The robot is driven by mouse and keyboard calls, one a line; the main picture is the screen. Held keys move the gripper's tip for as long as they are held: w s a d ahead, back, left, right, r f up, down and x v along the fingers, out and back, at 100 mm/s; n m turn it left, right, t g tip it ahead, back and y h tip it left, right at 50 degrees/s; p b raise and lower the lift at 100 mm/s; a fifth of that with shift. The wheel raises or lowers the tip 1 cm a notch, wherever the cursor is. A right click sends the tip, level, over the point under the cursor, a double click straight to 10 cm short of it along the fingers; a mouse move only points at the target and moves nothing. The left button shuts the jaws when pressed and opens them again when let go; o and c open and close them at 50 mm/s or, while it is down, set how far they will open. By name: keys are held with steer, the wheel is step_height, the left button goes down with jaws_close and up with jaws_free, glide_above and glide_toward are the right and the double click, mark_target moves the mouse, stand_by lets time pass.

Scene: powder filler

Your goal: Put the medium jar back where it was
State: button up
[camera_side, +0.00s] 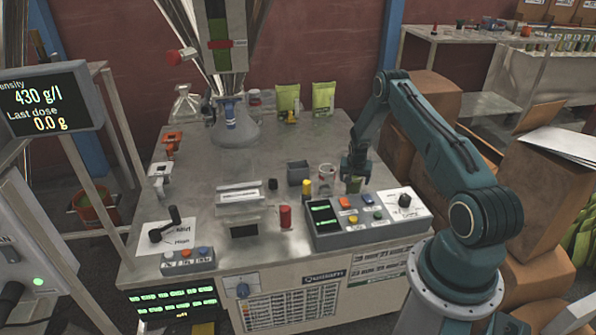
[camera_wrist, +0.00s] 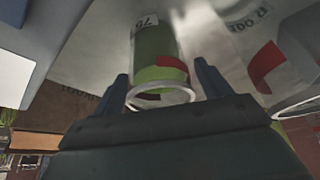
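A clear jar with green contents (camera_side: 354,184) stands at the right of the bench, directly under my gripper (camera_side: 355,165). In the wrist view the same jar (camera_wrist: 155,50) lies between the two fingers of my gripper (camera_wrist: 162,75). It has a white label that seems to read 75, a red mark and a round rim towards me. Narrow gaps show between the fingertips and the jar, so the fingers look open around it. A larger clear jar with a red mark (camera_side: 326,176) stands just left of it, also partly visible in the wrist view (camera_wrist: 258,50).
A control panel with buttons (camera_side: 372,216) is close in front of the jars. A yellow-topped cylinder (camera_side: 306,187), a dark square cup (camera_side: 298,172) and a red cylinder (camera_side: 285,216) stand to the left. Green pouches (camera_side: 323,98) stand at the back. Bare bench lies behind the jars.

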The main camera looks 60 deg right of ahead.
steer(key=shift+r, duration=0.15)
steer(key=v, duration=1.2)
stand_by(0.3)
steer(key=shift+d, duration=0.1)
stand_by(0.4)
steer(key=w+a+r+n+t, duration=0.1)
steer(key=w+a+r+n, duration=0.1)
steer(key=a+r, duration=0.45)
steer(key=w+a+r+n+t, duration=0.15)
steer(key=a+r, duration=0.25)
steer(key=r, duration=0.5)
steer(key=s+a+r+n+y, duration=0.2)
steer(key=a+r+n, duration=0.1)
steer(key=a+r, duration=0.9)
steer(key=s+a+r+n+t, duration=0.1)
steer(key=s+a+r+n, duration=0.1)
steer(key=s+a+r, duration=0.3)
steer(key=s+a+r+n, duration=0.2)
steer(key=s+a, duration=0.1)
steer(key=a, duration=0.3)
steer(key=s+a+n+y, duration=0.1)
steer(key=s+a+n, duration=0.1)
steer(key=s+a, duration=0.2)
steer(key=s+a+n+y, duration=0.1)
steer(key=s+a, duration=0.2)
steer(key=s, duration=0.5)
steer(key=shift+s+a+r+n+t, duration=0.35)
steer(key=shift+s+r, duration=0.05)
steer(key=shift+r, duration=0.1)
